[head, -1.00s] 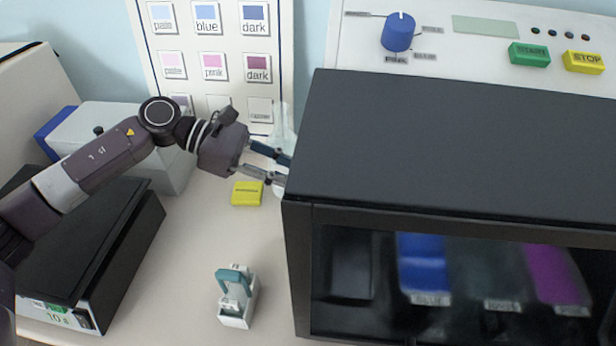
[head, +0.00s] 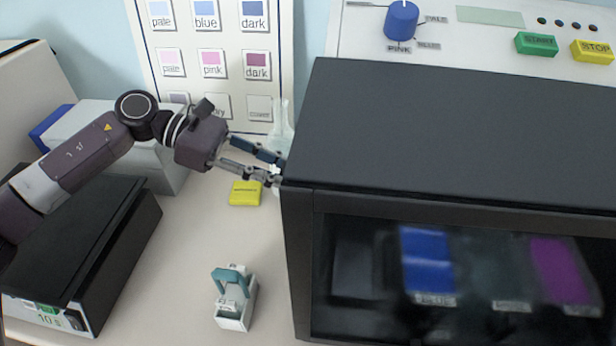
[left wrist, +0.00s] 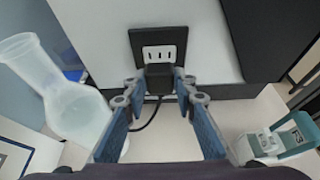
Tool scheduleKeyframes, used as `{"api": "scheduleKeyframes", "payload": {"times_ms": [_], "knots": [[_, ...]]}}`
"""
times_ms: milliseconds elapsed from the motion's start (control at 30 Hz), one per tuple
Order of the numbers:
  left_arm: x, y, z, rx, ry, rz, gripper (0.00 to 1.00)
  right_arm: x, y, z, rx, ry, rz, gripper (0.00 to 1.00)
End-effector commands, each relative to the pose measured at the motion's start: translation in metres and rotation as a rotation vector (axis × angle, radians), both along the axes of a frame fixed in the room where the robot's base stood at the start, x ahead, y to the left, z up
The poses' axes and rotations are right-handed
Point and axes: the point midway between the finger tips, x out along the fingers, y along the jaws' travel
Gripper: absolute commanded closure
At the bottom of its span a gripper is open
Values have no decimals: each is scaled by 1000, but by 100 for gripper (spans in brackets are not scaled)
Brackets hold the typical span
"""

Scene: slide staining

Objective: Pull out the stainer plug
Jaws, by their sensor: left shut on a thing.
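The stainer is the large black-topped box (head: 450,130) on the right in the head view. In the left wrist view its side carries a black socket (left wrist: 143,42) with bare slots showing. The black plug (left wrist: 159,79), with a dark cord trailing from it, is between the fingertips of my left gripper (left wrist: 160,88), which is shut on it. The plug appears just in front of the socket, with the slots uncovered. In the head view my left gripper (head: 279,170) is beside the stainer's left side, and the plug is hard to make out there. My right gripper is not in view.
A clear flask (left wrist: 75,105) stands close to the left of my gripper in the wrist view. A yellow block (head: 245,193) and a small white holder with a teal clip (head: 233,305) are on the table. A black box (head: 100,240) is at left.

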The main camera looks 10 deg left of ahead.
Motion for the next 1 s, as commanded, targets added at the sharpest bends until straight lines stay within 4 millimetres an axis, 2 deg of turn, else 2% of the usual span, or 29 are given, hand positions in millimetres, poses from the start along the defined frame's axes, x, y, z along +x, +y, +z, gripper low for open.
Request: {"api": "scheduleKeyframes", "payload": {"times_ms": [533,1000], "knots": [[0,21,0,-1,-1,0,100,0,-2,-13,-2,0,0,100],[0,23,1,-1,-1,0,100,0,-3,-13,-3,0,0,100]]}}
